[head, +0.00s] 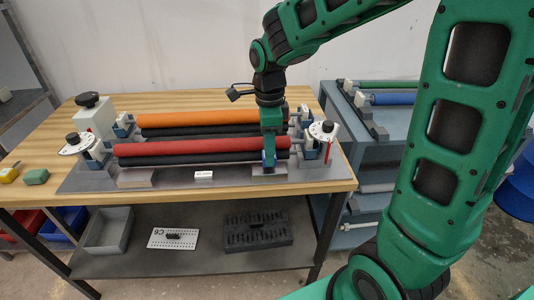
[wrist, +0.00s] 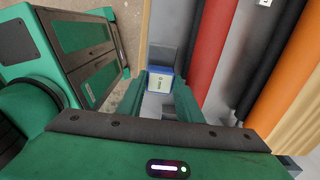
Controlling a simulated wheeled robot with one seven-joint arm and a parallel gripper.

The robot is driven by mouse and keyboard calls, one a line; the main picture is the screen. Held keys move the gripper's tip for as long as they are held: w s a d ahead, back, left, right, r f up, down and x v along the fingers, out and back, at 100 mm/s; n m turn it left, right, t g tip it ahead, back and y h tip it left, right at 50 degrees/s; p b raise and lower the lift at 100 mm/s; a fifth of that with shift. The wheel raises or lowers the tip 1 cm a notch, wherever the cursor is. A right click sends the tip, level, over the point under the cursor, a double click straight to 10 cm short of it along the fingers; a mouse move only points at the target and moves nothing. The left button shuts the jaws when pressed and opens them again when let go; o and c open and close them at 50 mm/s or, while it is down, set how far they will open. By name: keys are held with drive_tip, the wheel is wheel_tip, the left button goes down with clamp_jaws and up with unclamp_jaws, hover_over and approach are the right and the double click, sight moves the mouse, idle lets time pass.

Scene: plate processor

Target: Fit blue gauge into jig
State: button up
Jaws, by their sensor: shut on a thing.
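A small block with a white lettered face and blue edges, the blue gauge (wrist: 160,82), sits between my fingertips in the wrist view. My gripper (head: 269,160) is shut on it and points down at the front of the roller machine, near the right end of the red roller (head: 200,146). I cannot make out the gauge clearly in the head view. A grey block (wrist: 164,56) lies just beyond the gauge in the wrist view. I cannot tell whether they touch, or which part is the jig.
Black rollers lie beside the red and orange (head: 185,117) rollers. White dials (head: 323,131) stand at the machine's ends. A small white label block (head: 203,175) lies at its front. A grey cabinet (head: 375,125) with spare rollers stands right. A shelf below holds a grey bin (head: 108,231).

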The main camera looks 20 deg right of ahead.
drive_tip(key=shift+f, duration=0.75)
drive_tip(key=shift+f, duration=0.2)
drive_tip(key=o, duration=0.8)
wheel_tip(320, 180, up, 12)
drive_tip(key=r, duration=0.1)
drive_tip(key=s+d+f+n, duration=0.2)
drive_tip(key=s+d+n, duration=0.3)
drive_tip(key=s, duration=0.2)
drive_tip(key=s+d+f+n, duration=0.3)
drive_tip(key=s+d+n, duration=0.2)
drive_tip(key=s, duration=0.3)
drive_tip(key=s+d+f+n, duration=0.3)
drive_tip(key=s+d+n, duration=0.2)
drive_tip(key=s+d, duration=0.2)
drive_tip(key=shift+s+d+f, duration=0.1)
drive_tip(key=shift+s+d, duration=0.05)
drive_tip(key=shift+s, duration=0.55)
